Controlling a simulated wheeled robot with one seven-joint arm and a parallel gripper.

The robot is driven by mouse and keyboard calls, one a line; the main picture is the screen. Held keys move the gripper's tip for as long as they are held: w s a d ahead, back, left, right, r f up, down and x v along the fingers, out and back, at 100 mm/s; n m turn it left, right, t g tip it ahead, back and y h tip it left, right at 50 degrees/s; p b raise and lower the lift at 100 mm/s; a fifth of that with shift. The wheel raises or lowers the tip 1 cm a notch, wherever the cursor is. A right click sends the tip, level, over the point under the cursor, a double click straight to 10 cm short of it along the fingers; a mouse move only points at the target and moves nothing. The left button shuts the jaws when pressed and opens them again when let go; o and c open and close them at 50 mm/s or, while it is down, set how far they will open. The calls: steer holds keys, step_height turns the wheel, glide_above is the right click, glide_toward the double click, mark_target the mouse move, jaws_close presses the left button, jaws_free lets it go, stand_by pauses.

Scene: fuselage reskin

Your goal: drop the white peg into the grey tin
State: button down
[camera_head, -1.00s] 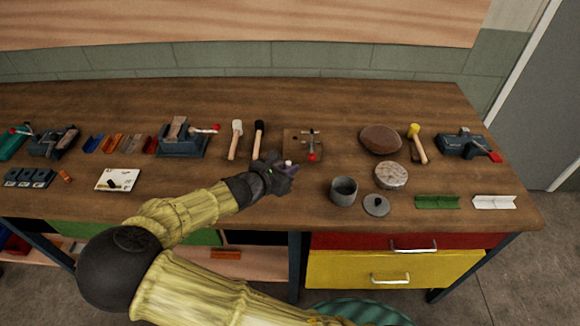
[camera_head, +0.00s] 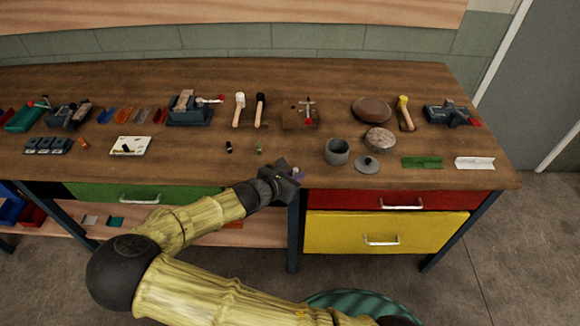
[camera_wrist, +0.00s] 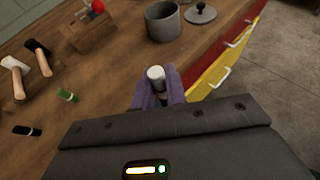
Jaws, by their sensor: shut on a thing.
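The white peg (camera_wrist: 155,76) stands between the purple fingertips of my gripper (camera_wrist: 158,90) in the wrist view, and the gripper is shut on it. In the head view my gripper (camera_head: 292,176) is at the bench's front edge, left of the grey tin; the peg is hardly visible there. The grey tin (camera_head: 337,152) stands upright and open on the bench, and it also shows in the wrist view (camera_wrist: 162,24), beyond the peg. Its lid (camera_head: 367,165), with a dark knob, lies on the bench just right of the tin.
A round stone-like disc (camera_head: 379,139) lies behind the lid. A wooden block with a red-tipped clamp (camera_head: 301,118) sits behind. The bench between gripper and tin looks clear.

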steer(key=s+d+f+m+g+h, duration=0.1)
steer(key=s+d+f, duration=0.1)
steer(key=d+f, duration=0.3)
steer(key=s+d+f+m+g, duration=0.1)
steer(key=s+d+f, duration=0.2)
steer(key=d+f, duration=0.3)
steer(key=shift+s+d+f+h, duration=0.15)
steer(key=shift+s+d+h, duration=0.2)
steer(key=shift+d, duration=0.75)
steer(key=shift+w, duration=0.2)
